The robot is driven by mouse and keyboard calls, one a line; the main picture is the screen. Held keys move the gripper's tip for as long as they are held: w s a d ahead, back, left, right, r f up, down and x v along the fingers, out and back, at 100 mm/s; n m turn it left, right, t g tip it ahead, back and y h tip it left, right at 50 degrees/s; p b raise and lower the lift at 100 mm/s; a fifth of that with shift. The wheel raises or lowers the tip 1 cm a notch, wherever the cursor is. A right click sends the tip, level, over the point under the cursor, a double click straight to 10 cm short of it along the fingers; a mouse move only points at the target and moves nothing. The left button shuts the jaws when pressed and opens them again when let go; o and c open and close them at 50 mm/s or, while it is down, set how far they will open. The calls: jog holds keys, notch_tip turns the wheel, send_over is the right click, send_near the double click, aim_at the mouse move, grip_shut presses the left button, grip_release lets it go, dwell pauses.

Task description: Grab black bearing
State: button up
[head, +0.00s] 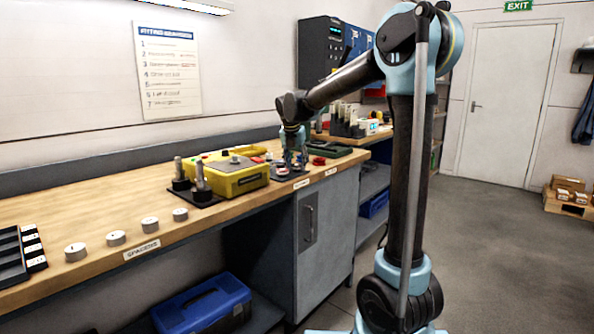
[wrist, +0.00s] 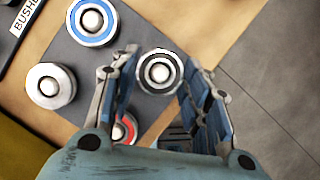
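The black bearing (wrist: 160,71), a silver disc with a black ring, lies on a dark grey mat (wrist: 107,65) in the wrist view. My gripper (wrist: 158,60) is over it with its two blue-jointed fingers apart. The bearing shows between the fingertips, with a gap to at least the right finger; how high the fingers are is hard to tell. In the head view my gripper (head: 294,152) is low over the bench, hiding the black bearing. A blue-ringed bearing (wrist: 92,20), a plain white one (wrist: 50,86) and a partly hidden red-ringed one (wrist: 124,129) are nearby.
A yellow case (head: 240,182) stands left of my gripper on the wooden bench (head: 110,200), with dark upright posts (head: 201,186) in front. Several spacers (head: 150,224) line the front left. A green tray (head: 335,149) is to the right. The bench edge is close to the mat.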

jog(key=c, duration=0.3)
jog(key=shift+r, duration=0.15)
jog(key=shift+c, duration=0.2)
